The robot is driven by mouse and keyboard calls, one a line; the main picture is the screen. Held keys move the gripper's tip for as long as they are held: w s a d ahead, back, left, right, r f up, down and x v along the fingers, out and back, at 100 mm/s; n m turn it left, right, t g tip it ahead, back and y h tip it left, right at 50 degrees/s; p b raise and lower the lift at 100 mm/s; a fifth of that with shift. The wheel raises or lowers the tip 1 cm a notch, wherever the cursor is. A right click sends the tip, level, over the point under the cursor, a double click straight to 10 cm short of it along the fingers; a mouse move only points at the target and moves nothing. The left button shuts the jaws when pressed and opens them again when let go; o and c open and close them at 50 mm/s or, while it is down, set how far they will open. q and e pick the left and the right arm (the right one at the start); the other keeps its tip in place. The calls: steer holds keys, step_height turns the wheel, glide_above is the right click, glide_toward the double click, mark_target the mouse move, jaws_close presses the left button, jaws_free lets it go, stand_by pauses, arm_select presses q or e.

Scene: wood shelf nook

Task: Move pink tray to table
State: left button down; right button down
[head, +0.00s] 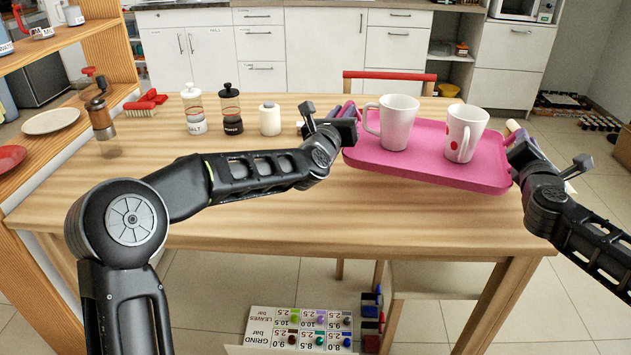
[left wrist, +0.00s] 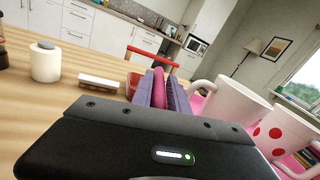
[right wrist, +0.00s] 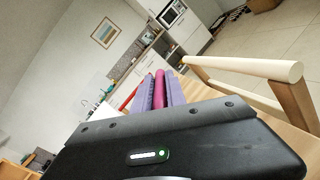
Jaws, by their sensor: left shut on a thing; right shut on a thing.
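The pink tray (head: 425,172) is at the right part of the wooden table (head: 250,215) in the head view, and its front right corner reaches near the table's right edge. A plain white mug (head: 398,124) and a white mug with red dots (head: 464,135) stand upright on it. My left gripper (head: 347,118) is shut on the tray's left rim, which shows pink between the fingers in the left wrist view (left wrist: 158,88). My right gripper (head: 515,140) is shut on the tray's right rim, seen in the right wrist view (right wrist: 159,90). I cannot tell whether the tray touches the table.
A salt mill (head: 193,110), a pepper mill (head: 231,110), a white jar (head: 270,119) and a coffee grinder (head: 101,122) stand at the table's back left. A red brush (head: 146,102) lies behind. A shelf with plates (head: 50,121) is at left. A chair (head: 390,77) stands behind the table.

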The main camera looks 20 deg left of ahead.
arm_select(q)
steer(key=shift+s+a+r, duration=0.1)
steer(key=shift+a, duration=0.4)
arm_select(e)
steer(key=shift+w+a+r, duration=0.15)
